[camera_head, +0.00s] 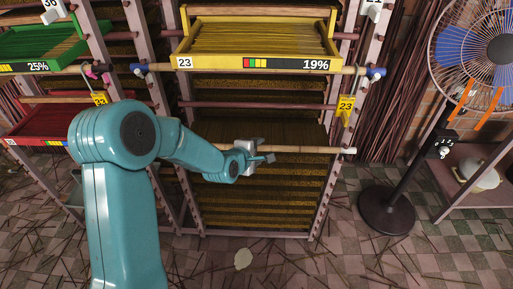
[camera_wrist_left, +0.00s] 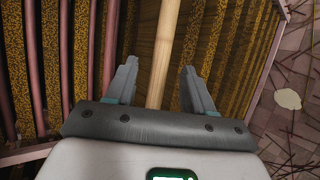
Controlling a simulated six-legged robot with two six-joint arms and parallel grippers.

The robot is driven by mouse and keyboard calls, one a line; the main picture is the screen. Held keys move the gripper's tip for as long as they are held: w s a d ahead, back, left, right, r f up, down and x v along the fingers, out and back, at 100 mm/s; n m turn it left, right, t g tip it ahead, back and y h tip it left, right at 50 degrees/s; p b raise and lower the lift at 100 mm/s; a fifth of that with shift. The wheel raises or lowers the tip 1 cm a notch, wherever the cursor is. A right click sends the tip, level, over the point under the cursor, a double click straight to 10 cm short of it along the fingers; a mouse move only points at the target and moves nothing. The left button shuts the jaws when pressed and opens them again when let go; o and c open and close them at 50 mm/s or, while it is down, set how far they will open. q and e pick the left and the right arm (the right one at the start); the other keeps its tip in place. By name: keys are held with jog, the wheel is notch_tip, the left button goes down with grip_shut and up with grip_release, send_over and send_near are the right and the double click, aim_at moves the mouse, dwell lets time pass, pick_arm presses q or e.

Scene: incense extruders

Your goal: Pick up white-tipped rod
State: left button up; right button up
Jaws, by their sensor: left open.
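The white-tipped rod (camera_head: 310,150) is a pale wooden pole lying level across the front of the middle rack, its white end (camera_head: 349,151) at the right upright. My left gripper (camera_head: 264,158) is at the rod's left part, and my wrist hides the rod beyond it. In the left wrist view the rod (camera_wrist_left: 167,40) runs lengthwise between the two open fingers (camera_wrist_left: 159,66), with a gap on both sides. Whether the rod is within the fingers' depth is hard to tell. My right gripper is not in view.
A yellow tray (camera_head: 260,62) marked 23 and 19% sits above on the rack. A green tray (camera_head: 40,45) and a red tray (camera_head: 42,120) are at left. A standing fan (camera_head: 388,208) is at right. Thin sticks litter the checkered floor (camera_head: 300,265).

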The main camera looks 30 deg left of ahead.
pick_arm(q)
jog(key=shift+x, duration=0.9)
jog(key=shift+s, duration=0.1)
grip_shut()
jog(key=shift+r, duration=0.15)
